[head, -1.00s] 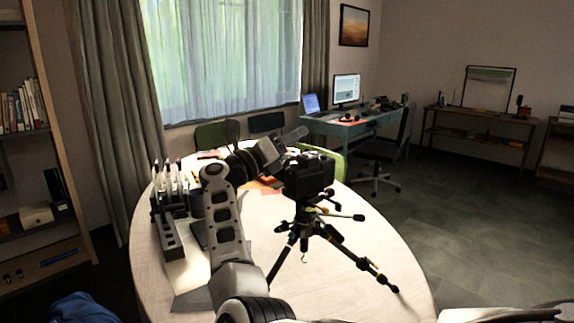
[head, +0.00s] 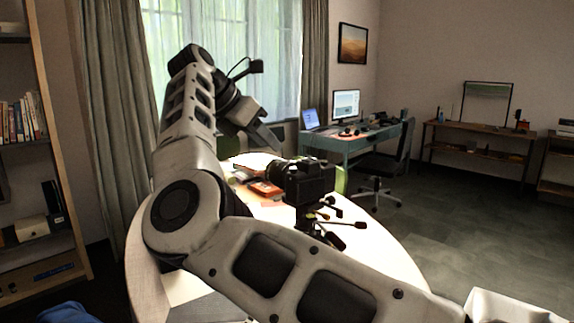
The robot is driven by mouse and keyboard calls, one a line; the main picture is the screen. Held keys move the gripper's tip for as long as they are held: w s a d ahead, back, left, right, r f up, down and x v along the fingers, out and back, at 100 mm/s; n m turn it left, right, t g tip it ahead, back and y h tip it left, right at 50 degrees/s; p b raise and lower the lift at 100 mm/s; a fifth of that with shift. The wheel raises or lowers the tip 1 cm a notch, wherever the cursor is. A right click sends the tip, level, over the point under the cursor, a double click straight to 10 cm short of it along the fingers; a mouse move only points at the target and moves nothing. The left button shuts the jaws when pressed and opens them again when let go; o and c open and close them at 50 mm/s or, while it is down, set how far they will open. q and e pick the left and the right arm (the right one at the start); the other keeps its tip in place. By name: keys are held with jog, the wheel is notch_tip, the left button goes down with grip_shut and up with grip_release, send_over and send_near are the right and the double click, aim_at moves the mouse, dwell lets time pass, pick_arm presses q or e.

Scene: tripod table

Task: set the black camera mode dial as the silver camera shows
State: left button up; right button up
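The black camera (head: 309,181) stands upright on a tripod (head: 325,220) on the round table, right of the picture's middle. Its mode dial is too small and dark to read. My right arm comes in from the lower right, bends at the left, and rises. Its gripper (head: 268,138) hangs above and to the left of the black camera, apart from it, tilted down to the right. Whether its fingers are open or shut cannot be made out. I cannot pick out the silver camera; my arm hides much of the table. My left gripper is not in view.
An orange item (head: 264,188) lies on the wooden table (head: 385,245) left of the black camera. My arm covers the table's left and front and the tripod's lower legs. A desk with monitor (head: 346,104) and an office chair (head: 385,170) stand behind.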

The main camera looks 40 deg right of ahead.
aim_at(294, 168)
jog(key=x, duration=0.8)
jog(key=shift+d+f, duration=0.15)
grip_shut()
